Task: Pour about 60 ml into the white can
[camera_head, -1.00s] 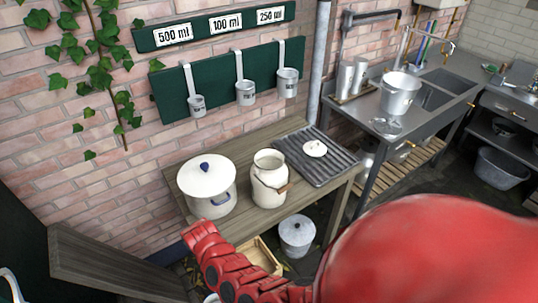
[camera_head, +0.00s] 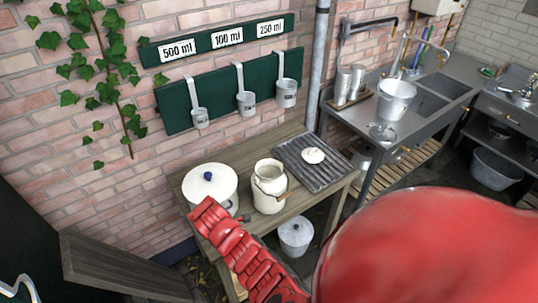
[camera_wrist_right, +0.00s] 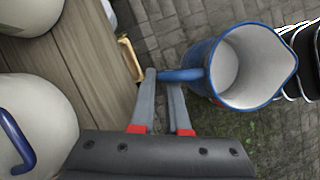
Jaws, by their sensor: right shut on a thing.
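The white can (camera_head: 268,192) stands upright on the wooden bench, its mouth open and a wire handle with a wooden grip at its side. In the right wrist view, my right gripper (camera_wrist_right: 167,76) is shut on the blue handle of a white jug (camera_wrist_right: 255,65) with a blue rim. The jug's open mouth faces the camera. Its inside is pale, and I cannot tell the liquid level. The jug hangs over paving beyond the bench edge, apart from the can. In the head view, my red arm hides the jug. My left gripper is not in view.
A lidded white pot (camera_head: 209,182) with a blue knob stands left of the can. A drain rack (camera_head: 315,175) with a small white lid (camera_head: 313,155) lies to its right. Measuring ladles (camera_head: 245,100) hang behind. A lidded grey pail (camera_head: 295,237) stands below the bench.

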